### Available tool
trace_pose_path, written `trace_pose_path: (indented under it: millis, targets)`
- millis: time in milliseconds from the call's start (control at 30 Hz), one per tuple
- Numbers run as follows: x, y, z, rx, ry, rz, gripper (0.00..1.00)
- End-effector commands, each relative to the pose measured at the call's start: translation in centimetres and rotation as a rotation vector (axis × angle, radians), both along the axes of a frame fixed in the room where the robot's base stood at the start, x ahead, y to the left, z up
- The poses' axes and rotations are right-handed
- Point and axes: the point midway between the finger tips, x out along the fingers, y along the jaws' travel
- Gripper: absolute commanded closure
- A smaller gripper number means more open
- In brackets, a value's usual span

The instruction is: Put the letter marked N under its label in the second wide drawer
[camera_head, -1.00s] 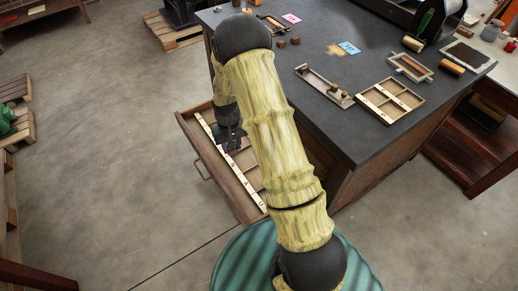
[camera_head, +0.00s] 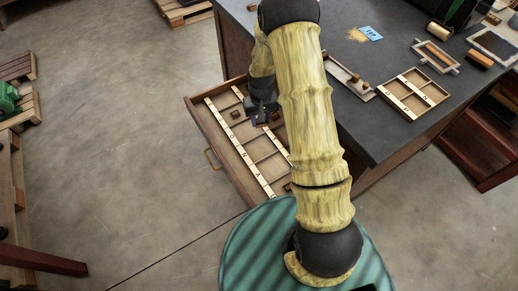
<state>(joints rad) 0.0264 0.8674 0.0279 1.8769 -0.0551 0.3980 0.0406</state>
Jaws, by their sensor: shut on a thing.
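The open wide drawer (camera_head: 198,118) juts left from the desk. It has small wooden compartments and two pale label strips; the left strip (camera_head: 232,139) runs along its length with tiny dark letters. My gripper (camera_head: 258,119) is low over the drawer's right-hand part, shut on a small letter block that is mostly hidden by the fingers. I cannot read its mark. Small brown blocks lie in the drawer: one (camera_head: 235,115) left of my gripper and one (camera_head: 275,117) just right of it. My arm hides the drawer's right side.
The dark desktop (camera_head: 345,125) holds a divided wooden tray (camera_head: 398,113), a narrow tray (camera_head: 362,91), a blue card (camera_head: 370,33) and rollers. Pallets stand at the left. The floor left of the drawer is clear.

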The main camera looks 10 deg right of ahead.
Motion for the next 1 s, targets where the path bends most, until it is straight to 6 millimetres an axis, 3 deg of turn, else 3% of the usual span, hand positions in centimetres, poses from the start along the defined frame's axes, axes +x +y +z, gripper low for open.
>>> trace_pose_path:
  millis: [633,800,1000]
  targets:
    - [1.4,0.3,-8.7,0.0,-0.002,0.247,0.86]
    - [1.6,0.2,-9.7,-0.001,-0.002,0.299,0.86]
    - [1.7,0.2,-9.6,0.0,-0.001,0.315,0.86]
